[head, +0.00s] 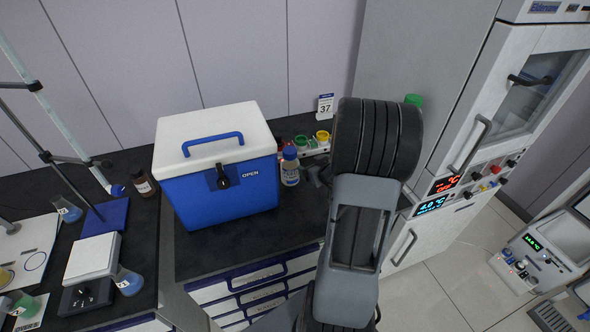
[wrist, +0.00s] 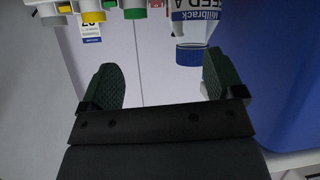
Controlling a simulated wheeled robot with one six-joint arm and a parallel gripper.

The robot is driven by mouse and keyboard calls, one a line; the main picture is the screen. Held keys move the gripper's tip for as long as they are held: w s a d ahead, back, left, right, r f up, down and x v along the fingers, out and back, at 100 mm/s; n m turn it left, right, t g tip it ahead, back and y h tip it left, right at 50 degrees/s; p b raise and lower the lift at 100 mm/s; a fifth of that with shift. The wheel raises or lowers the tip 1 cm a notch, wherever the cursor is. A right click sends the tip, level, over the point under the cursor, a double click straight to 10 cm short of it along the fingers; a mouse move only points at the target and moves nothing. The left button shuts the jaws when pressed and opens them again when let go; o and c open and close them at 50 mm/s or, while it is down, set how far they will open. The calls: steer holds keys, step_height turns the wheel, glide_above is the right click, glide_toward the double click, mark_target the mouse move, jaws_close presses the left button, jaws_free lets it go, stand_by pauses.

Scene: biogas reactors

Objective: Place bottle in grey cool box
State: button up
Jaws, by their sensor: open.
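The bottle (head: 290,172) is white with a blue cap and a printed label. It stands upright on the dark bench, close to the right side of a cool box (head: 225,198). This box is blue, with a white lid (head: 212,128) on top, a blue handle and the word "OPEN" on its front; I see no grey box. In the wrist view, which is upside down, the bottle (wrist: 190,22) is just beyond my gripper (wrist: 160,82), nearer the right finger. My gripper is open, with nothing between its fingers. My arm largely hides it in the head view.
A tall cabinet (head: 440,190) stands at right. Bench before the box is clear.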

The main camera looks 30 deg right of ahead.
steer(key=w+d+r+g+h, duration=0.2)
steer(key=w+d+g+h, duration=0.1)
steer(key=d, duration=0.3)
steer(key=g+y, duration=0.5)
steer(key=g, duration=0.1)
glide_toward(290, 151)
steer(key=p+x, duration=0.2)
steer(key=x, duration=1)
steer(key=shift+d, duration=0.1)
steer(key=shift+r, duration=0.1)
jaws_close()
